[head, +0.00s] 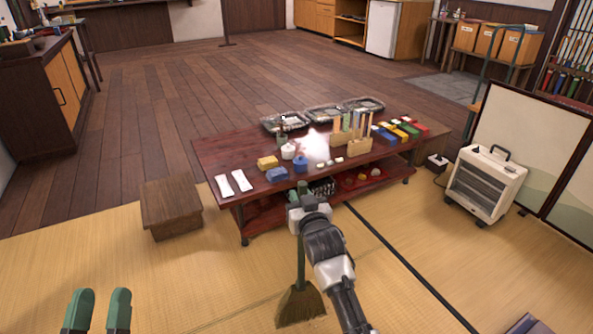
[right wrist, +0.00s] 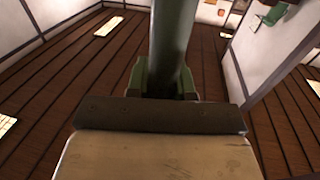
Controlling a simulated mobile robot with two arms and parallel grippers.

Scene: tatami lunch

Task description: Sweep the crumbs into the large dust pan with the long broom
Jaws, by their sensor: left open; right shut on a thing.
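I cannot tell whether the bristles touch the mat. My right gripper (head: 307,199) is shut on the broom's handle, which stands roughly upright. In the right wrist view the green handle (right wrist: 172,45) runs between the green fingers (right wrist: 162,82). My left gripper (head: 102,302) is open and empty above the tatami at the lower left. I cannot make out crumbs on the floor. No dust pan is clearly seen.
A low dark-red table (head: 220,150) holds trays, blocks and small items, just beyond my right gripper. A wooden stool (head: 170,201) stands left of it, a white heater (head: 484,184) right. A partly cut-off dark flat thing (head: 528,325) is at the lower right. The front tatami is mostly clear.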

